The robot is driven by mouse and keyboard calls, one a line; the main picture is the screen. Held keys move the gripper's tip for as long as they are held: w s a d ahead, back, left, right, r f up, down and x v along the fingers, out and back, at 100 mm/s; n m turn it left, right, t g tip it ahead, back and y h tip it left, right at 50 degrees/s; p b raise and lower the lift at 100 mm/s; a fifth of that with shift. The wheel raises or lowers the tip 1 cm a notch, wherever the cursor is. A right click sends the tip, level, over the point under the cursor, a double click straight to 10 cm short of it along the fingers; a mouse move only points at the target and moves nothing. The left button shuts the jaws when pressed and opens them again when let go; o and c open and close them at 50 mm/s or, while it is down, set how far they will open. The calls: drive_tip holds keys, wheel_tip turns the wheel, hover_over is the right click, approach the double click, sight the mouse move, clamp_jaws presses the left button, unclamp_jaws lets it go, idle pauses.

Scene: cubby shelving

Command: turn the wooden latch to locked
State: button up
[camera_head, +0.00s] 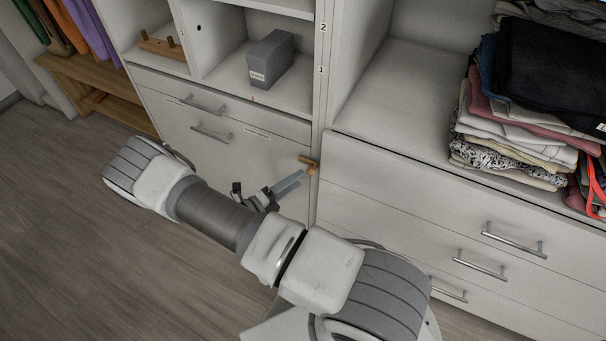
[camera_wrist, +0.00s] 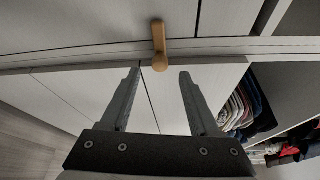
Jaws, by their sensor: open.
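The wooden latch (camera_head: 310,163) is a small orange-brown piece at the upper right edge of the cabinet's flat white front, beside the upright divider. In the wrist view the latch (camera_wrist: 158,42) spans the strip between the panels, its rounded end towards my gripper. My gripper (camera_head: 299,178) is just below and left of the latch in the head view. In the wrist view my gripper (camera_wrist: 158,75) is open and empty, its fingertips on either side of the latch's near end and short of it. I cannot tell whether either finger touches it.
Metal handles (camera_head: 211,133) stick out from the left cabinet front, and more handles (camera_head: 514,240) from the drawers at right. A grey box (camera_head: 270,60) stands in a cubby above. Folded clothes (camera_head: 520,125) lie on the right shelf. The wooden floor (camera_head: 80,240) at left is clear.

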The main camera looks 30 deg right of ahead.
drive_tip(key=p+v, duration=0.1)
drive_tip(key=v, duration=1.2)
drive_tip(key=shift+r, duration=0.1)
drive_tip(key=s+d+r+m+g+y, duration=0.15)
drive_tip(key=r+m+g+y, duration=0.25)
drive_tip(key=r+m, duration=0.7)
drive_tip(key=d+r+m+g+y, duration=0.25)
drive_tip(key=r+m+y, duration=0.25)
drive_tip(key=r+m, duration=0.5)
drive_tip(key=s+d+r+m+t+y, duration=0.1)
drive_tip(key=s+r+m+t+y, duration=0.4)
drive_tip(key=r+m, duration=0.4)
drive_tip(key=s+r+m+t+y, duration=0.2)
drive_tip(key=s+r+m+y, duration=0.1)
drive_tip(key=s+r+m, duration=0.6)
wheel_tip(320, 180, up, 20)
drive_tip(key=w+n+p, duration=0.1)
drive_tip(key=p, duration=1.8)
drive_tip(key=shift+r+n, duration=0.2)
drive_tip(key=shift+n, duration=0.2)
drive_tip(key=shift+d, duration=0.15)
